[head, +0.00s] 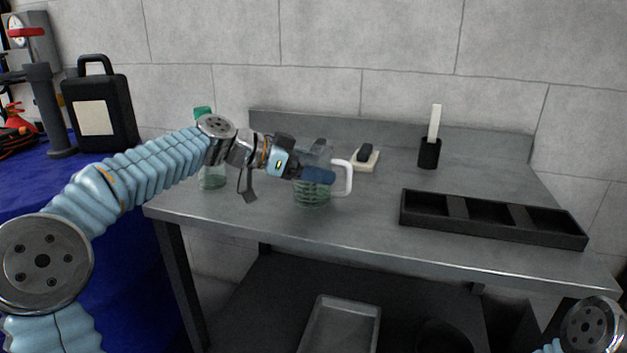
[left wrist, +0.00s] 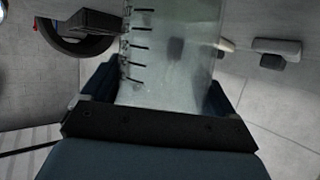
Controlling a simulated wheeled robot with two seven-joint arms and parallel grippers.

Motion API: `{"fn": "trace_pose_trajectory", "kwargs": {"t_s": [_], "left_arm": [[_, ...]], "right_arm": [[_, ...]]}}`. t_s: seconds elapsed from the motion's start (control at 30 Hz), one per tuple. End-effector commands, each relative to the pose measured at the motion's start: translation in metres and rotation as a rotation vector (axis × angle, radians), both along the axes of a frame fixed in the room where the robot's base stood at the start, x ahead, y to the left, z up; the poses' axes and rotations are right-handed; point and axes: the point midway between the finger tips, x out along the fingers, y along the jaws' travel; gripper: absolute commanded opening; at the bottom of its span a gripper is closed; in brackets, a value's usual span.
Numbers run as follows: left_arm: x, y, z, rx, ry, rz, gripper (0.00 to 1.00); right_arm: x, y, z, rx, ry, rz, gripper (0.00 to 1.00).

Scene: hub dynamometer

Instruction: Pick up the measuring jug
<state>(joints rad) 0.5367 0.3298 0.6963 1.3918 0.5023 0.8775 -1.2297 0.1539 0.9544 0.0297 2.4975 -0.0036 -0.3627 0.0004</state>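The measuring jug (head: 312,194) is clear and greenish, with a white handle (head: 344,178) on its right side. It appears to stand upright on the grey workbench, near its front edge. My left gripper (head: 318,174) reaches in from the left and covers the jug's upper part. In the left wrist view, the jug (left wrist: 165,60) with black graduation marks lies between the two fingers of my left gripper (left wrist: 163,88). The fingers are wide apart, one on each side of it. I cannot tell whether they press on its walls. My right gripper is out of view.
A black divided tray (head: 490,218) lies right of the jug. A black cup with a white stick (head: 429,152) and a pale block with a dark top (head: 366,158) stand behind. A green-capped bottle (head: 212,176) stands left, near my left arm. The bench middle is clear.

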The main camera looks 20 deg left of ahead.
Motion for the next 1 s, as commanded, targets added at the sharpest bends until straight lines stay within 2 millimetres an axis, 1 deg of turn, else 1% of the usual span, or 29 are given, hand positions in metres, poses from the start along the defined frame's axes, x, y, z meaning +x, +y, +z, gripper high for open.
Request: {"fn": "trace_pose_trajectory", "kwargs": {"t_s": [0.37,0.57,0.8,0.87,1.0], "left_arm": [[0.0,0.0,0.002,0.0,-0.001,0.0,0.53],[0.0,-0.001,0.009,-0.001,-0.001,-0.002,0.53],[0.0,-0.001,0.032,-0.001,-0.002,-0.002,0.53],[-0.005,0.0,0.036,0.001,-0.003,0.001,0.53],[-0.018,-0.001,0.051,0.001,-0.003,0.001,0.53]], "right_arm": [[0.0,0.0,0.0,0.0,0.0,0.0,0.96],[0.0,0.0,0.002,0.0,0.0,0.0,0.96],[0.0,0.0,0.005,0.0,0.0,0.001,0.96],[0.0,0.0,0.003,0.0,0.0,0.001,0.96],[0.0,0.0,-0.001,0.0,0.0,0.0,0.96]]}}
